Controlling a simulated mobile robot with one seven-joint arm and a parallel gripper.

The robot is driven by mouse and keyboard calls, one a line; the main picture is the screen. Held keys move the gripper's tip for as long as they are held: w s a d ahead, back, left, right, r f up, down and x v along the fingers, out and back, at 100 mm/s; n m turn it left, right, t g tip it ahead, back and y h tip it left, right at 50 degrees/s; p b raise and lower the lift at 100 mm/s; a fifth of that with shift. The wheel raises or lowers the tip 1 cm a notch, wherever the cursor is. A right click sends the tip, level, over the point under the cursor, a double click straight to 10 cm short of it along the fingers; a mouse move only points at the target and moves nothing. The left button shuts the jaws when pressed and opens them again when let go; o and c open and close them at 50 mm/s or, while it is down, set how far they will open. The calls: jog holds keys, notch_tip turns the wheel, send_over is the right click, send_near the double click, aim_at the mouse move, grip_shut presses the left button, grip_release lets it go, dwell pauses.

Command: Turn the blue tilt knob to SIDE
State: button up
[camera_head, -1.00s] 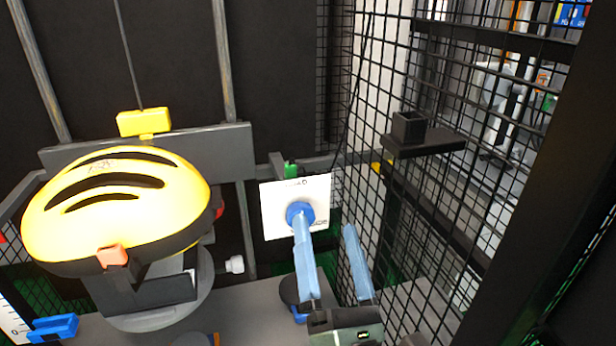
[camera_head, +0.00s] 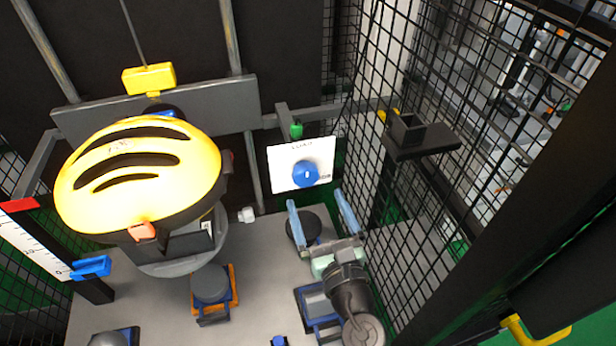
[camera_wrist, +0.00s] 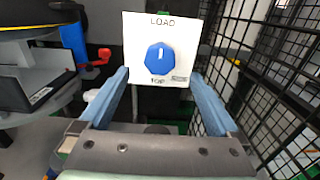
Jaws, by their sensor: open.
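The blue tilt knob (camera_head: 306,174) sits on a white plate (camera_head: 286,180) right of the helmet. In the wrist view the knob (camera_wrist: 159,59) is faceted, and its white mark points up toward the word LOAD. My gripper (camera_head: 319,204) is open and empty. It is below the plate in the head view, apart from the knob. In the wrist view the fingers of my gripper (camera_wrist: 160,76) stand on either side of the plate's lower part.
A yellow helmet (camera_head: 140,175) fills the left. A black mesh fence (camera_head: 400,225) runs close along the right, with a black bracket (camera_head: 420,143) on it. Dark round weights (camera_head: 211,284) stand on the grey base (camera_head: 260,240).

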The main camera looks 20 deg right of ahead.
aim_at(307, 180)
jog(key=w, duration=0.6)
jog(key=shift+w, duration=0.3)
jog(key=c, duration=1.4)
jog(key=shift+o, duration=0.2)
